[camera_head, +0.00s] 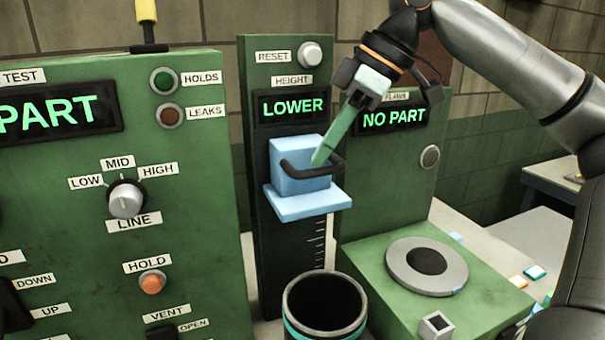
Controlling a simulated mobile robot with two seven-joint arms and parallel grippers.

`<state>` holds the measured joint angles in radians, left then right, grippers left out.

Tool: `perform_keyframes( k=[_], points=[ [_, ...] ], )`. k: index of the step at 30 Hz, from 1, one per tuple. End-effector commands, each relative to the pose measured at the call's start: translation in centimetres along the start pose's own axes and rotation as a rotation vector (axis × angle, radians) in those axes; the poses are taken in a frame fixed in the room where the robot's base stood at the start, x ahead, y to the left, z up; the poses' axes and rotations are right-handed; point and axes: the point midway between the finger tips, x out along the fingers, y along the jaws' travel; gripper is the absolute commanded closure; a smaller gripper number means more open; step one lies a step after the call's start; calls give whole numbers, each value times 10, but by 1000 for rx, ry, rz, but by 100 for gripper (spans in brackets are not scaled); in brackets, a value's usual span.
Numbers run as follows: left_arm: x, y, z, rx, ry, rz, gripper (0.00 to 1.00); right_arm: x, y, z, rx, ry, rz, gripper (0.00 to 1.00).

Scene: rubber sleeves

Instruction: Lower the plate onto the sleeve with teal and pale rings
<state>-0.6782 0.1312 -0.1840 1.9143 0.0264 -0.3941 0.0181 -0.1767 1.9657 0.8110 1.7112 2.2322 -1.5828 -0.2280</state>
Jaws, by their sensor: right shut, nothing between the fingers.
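The plate (309,202) is a light blue ledge under a blue block on the dark height column. A black bar handle (340,165) sticks out from the block. The sleeve (325,307) stands below the plate, a dark open-topped cylinder with a teal and a pale ring; its lower part is cut off by the frame edge. A gap shows between plate and sleeve. My right gripper (320,160) is shut and empty, its green fingers pointing down at the handle from above. I cannot tell whether they touch it. My left gripper is not in view.
The height display (292,107) reads LOWER, with a reset button (310,54) above. A green test panel (60,190) stands left. The flaws station (394,116) at right reads NO PART, with a grey ring (402,281) on its base. Small coloured tiles lie at far right.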

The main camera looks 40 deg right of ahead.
Motion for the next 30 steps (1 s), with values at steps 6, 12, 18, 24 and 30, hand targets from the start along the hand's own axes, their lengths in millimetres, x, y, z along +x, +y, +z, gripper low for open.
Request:
perform_keyframes(
  k=[6, 12, 18, 24, 30],
  points=[
    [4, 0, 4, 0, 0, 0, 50, 14, 0, 8, 1, -3, -3, 100],
    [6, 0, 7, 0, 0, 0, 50, 24, 0, 14, 1, -2, -3, 100],
    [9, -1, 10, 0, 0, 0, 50, 35, -1, 19, 1, -3, -3, 100],
    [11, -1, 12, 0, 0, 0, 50, 45, -1, 25, 1, -2, -3, 100],
    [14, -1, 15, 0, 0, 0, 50, 56, 0, 31, 1, -3, -2, 100]
  ],
)
